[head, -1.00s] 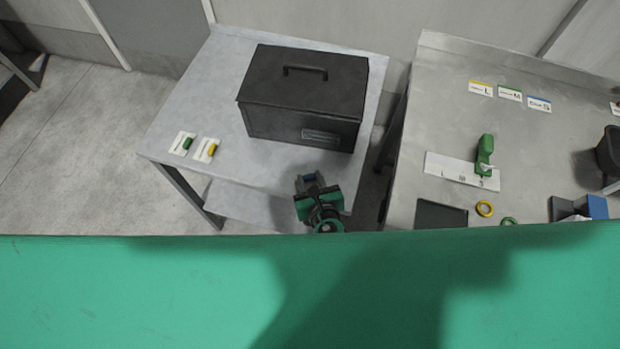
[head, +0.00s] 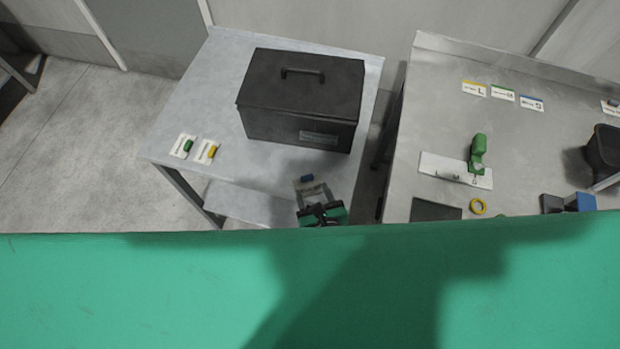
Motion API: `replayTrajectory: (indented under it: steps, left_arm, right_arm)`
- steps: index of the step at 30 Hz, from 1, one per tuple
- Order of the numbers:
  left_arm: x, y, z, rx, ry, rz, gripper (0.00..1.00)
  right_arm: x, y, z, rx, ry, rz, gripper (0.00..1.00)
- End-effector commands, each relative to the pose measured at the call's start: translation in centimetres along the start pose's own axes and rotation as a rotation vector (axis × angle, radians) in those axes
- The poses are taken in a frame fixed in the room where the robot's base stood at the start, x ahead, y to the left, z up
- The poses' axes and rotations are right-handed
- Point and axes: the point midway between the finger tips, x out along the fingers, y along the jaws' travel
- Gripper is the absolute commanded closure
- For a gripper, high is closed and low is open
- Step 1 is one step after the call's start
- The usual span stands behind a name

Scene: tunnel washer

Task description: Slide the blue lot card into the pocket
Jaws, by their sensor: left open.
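The blue lot card shows mainly as a small blue tab (head: 307,178) near the right front part of the left table; my gripper hides or crowds the rest of it. My left gripper (head: 312,189) is open, its grey fingers just in front of and around the blue tab. I cannot tell whether they touch it. A black lidded box (head: 300,95) stands on the same table behind the gripper. A grey label-like plate (head: 319,138) is on its front face; I cannot tell if this is the pocket. My right gripper is out of view.
Cards with green (head: 187,146) and yellow (head: 211,151) tabs lie at the left of the table (head: 190,100). A green surface (head: 120,290) fills the foreground.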

Motion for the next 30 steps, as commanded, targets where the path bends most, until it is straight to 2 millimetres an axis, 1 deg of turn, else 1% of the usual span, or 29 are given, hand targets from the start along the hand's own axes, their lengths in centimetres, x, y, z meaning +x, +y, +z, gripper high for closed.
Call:
replayTrajectory:
  steps: [1, 6, 9, 12, 16, 24, 26, 27, 29, 30]
  left_arm:
    - [-1.4, 0.0, 0.4, 0.004, 0.004, -0.001, 0.47]
    - [-5.1, 0.1, 0.3, 0.004, 0.003, -0.001, 0.47]
    - [-6.8, 0.1, 0.2, 0.003, 0.003, -0.001, 0.47]
    - [-7.9, 0.0, 0.1, 0.002, 0.001, -0.001, 0.47]
    - [-8.6, 0.0, -0.1, 0.001, 0.001, -0.001, 0.47]
    - [-8.7, 0.1, -0.3, -0.001, 0.004, -0.001, 0.47]
    - [-8.4, 0.2, -1.1, -0.013, 0.021, -0.003, 0.47]
    - [-8.0, 0.5, -2.3, -0.031, 0.047, -0.006, 0.47]
    - [-7.1, 1.2, -5.0, -0.080, 0.109, -0.009, 0.47]
    - [-6.3, 1.9, -7.5, -0.129, 0.168, -0.007, 0.47]
  right_arm:
    - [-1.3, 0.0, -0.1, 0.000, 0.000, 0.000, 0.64]
    - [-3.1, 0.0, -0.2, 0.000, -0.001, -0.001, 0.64]
    - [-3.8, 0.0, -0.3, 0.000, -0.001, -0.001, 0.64]
    - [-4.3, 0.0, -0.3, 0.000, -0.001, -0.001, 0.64]
    - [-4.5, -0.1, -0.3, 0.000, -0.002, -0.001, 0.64]
    - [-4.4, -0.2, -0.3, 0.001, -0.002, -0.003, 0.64]
    - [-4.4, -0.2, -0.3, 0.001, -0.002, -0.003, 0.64]
    - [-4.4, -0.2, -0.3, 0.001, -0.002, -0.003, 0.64]
    - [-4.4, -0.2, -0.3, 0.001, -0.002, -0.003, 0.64]
    - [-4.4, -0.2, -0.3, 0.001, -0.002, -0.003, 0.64]
